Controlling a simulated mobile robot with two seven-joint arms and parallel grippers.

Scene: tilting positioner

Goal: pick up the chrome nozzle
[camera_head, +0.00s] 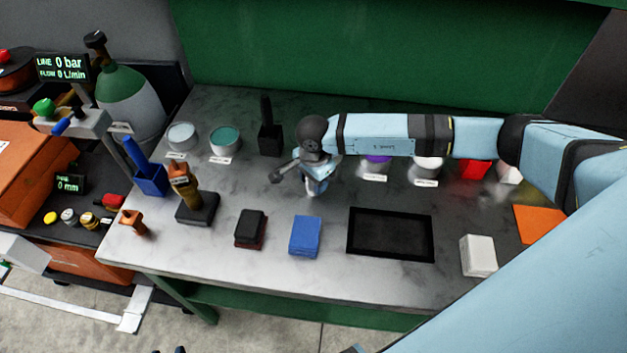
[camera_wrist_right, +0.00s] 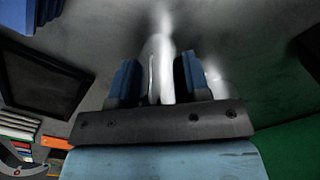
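My right gripper (camera_head: 314,188) is low over the middle of the metal bench, pointing down. In the right wrist view its two blue fingers (camera_wrist_right: 160,80) stand apart. A bright, shiny upright thing, which looks like the chrome nozzle (camera_wrist_right: 161,65), is between them, with a thin dark gap on each side. In the head view the gripper covers most of this spot, and only a small pale, shiny bit (camera_head: 314,191) shows beneath it. Small dark tips at the bottom edge of the head view may be my left gripper (camera_head: 170,350); too little shows to judge it.
A blue block (camera_head: 305,236), a dark block (camera_head: 250,229) and a black-framed tray (camera_head: 390,234) lie in front of the right gripper. A black upright holder (camera_head: 270,138) and a teal-filled tin (camera_head: 225,139) stand behind left. A white block (camera_head: 478,255) is at front right.

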